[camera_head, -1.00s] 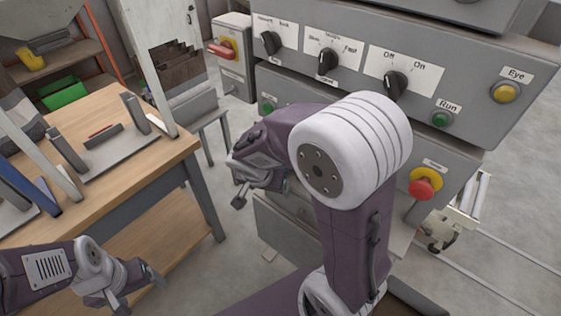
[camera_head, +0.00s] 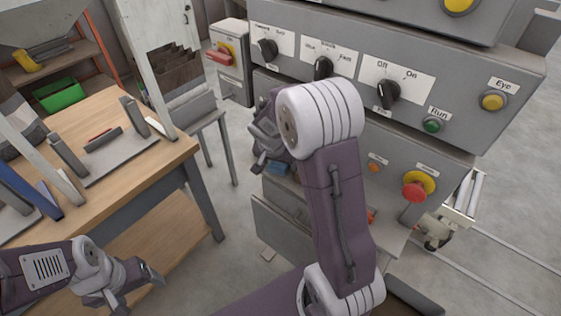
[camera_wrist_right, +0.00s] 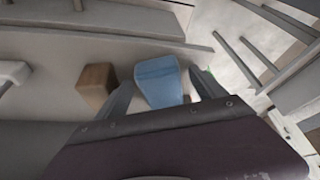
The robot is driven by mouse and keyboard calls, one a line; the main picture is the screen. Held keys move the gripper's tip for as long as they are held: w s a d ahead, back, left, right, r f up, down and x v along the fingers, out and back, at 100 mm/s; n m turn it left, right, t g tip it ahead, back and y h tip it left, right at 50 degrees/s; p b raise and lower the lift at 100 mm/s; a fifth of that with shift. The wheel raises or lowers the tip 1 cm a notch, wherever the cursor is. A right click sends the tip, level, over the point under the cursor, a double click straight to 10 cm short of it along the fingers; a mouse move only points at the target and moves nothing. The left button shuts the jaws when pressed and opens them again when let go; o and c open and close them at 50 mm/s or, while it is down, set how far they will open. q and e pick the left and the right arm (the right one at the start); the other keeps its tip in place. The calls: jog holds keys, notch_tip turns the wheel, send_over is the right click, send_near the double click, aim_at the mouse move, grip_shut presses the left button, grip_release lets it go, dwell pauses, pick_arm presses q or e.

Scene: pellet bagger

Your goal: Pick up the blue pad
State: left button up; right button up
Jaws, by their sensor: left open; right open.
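A bit of blue (camera_head: 277,168) shows below my right gripper in the head view, mostly hidden by the hand. My right gripper (camera_wrist_right: 162,80) is open, with one finger on each side of the pad in that picture. I cannot tell whether the fingers touch it or are still above it. My left gripper (camera_head: 140,293) is open and empty at the lower left of the head view, away from the pad.
A brown block (camera_wrist_right: 97,86) sits just left of the pad. The grey control panel (camera_head: 345,95) with knobs and a red stop button (camera_head: 415,192) stands close behind my right arm. A wooden workbench (camera_head: 170,150) with a metal fixture is on the left.

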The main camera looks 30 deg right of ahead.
jog(key=c, duration=1.6)
jog(key=shift+o, duration=0.2)
jog(key=shift+r, duration=0.45)
jog(key=s+a+b, duration=0.3)
jog(key=s+a, duration=0.9)
jog(key=shift+s+a, duration=0.4)
jog(key=shift+f, duration=0.1)
jog(key=w+d+r+n+t+y, duration=0.1)
jog(key=w+d+r+n+y, duration=0.15)
jog(key=w+n, duration=0.5)
notch_tip(320, 180, up, 14)
jog(key=s+m+p, duration=0.1)
jog(key=m+p, duration=0.1)
jog(key=p, duration=1.5)
jog(key=shift+s+d+h+p, duration=0.3)
jog(key=shift+h+p, duration=0.05)
jog(key=shift+p, duration=0.05)
